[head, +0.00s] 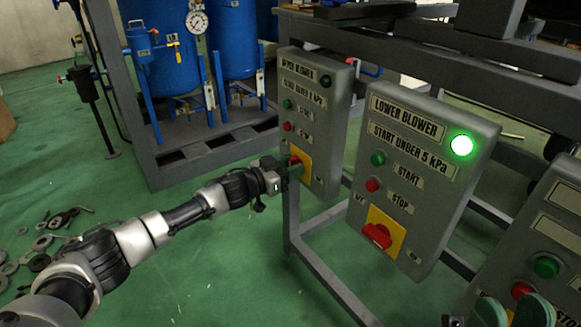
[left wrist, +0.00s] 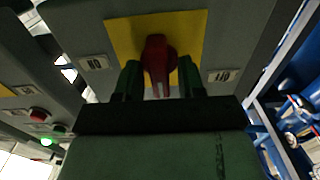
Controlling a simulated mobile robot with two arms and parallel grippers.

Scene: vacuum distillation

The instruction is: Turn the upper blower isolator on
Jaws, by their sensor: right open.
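The upper blower box (head: 318,118) stands left of the lower blower box. Its isolator is a red handle on a yellow plate (head: 306,168), mostly hidden by my left gripper in the head view. The left wrist view, roughly upside down, shows the red handle (left wrist: 158,62) upright in the picture, between the "ON" label on the left and "OFF" label on the right. My left gripper (head: 293,168) has one green finger on each side of the handle, seemingly apart from it. The box's lamp (head: 326,81) is dark. My right gripper (head: 511,312) is open and empty at bottom right.
The lower blower box (head: 408,180) has a lit green lamp (head: 462,145) and its own red isolator (head: 377,236) on yellow. Another grey box (head: 540,250) stands at right. Blue tanks (head: 160,60) stand behind on a grey frame. Metal rings lie on the green floor at left.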

